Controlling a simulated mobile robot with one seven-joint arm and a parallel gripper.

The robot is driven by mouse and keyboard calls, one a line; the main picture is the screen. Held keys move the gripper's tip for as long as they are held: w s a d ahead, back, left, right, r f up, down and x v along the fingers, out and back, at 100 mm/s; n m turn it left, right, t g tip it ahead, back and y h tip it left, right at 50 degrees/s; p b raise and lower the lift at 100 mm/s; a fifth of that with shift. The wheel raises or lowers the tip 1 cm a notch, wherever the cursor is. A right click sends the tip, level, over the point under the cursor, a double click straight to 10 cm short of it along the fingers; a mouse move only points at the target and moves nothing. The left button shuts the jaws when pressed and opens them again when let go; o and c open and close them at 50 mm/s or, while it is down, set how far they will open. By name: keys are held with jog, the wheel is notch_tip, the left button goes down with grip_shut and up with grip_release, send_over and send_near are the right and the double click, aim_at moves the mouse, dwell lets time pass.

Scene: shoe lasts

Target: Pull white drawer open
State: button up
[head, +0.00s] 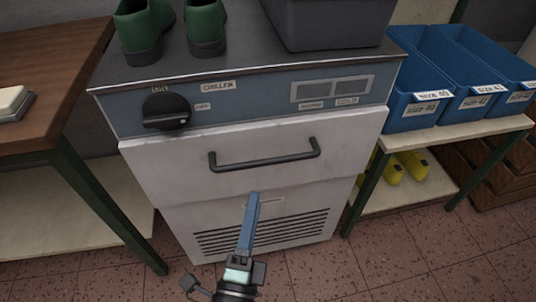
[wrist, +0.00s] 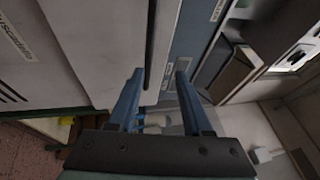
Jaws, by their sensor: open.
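The white drawer (head: 180,170) is in the front of the chiller cabinet, and no gap into its inside shows in the head view. Its dark bar handle (head: 264,162) runs across the upper part of its front. My gripper (head: 253,196) has blue fingers and appears just below the handle in the head view. In the wrist view my gripper (wrist: 161,70) is open, with a clear gap between the fingertips. The handle (wrist: 151,45) shows there as a dark bar ahead, in line with the gap nearer one finger. The drawer front (wrist: 95,40) fills the upper left there.
Above the drawer is a blue panel with a black knob (head: 166,110). Green shoes (head: 205,28) and a dark bin (head: 330,22) stand on top. A wooden table (head: 45,75) is at left. A shelf with blue bins (head: 418,100) is at right. Tiled floor lies in front.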

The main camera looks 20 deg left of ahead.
aim_at(267, 160)
jog(key=shift+m, duration=0.4)
jog(key=x, duration=0.3)
jog(key=f+x, duration=0.1)
jog(key=x, duration=0.3)
jog(key=f+x, duration=0.1)
jog(key=x, duration=0.3)
jog(key=shift+w+d, duration=0.1)
jog(key=shift+w, duration=0.35)
grip_shut()
dwell(0.6)
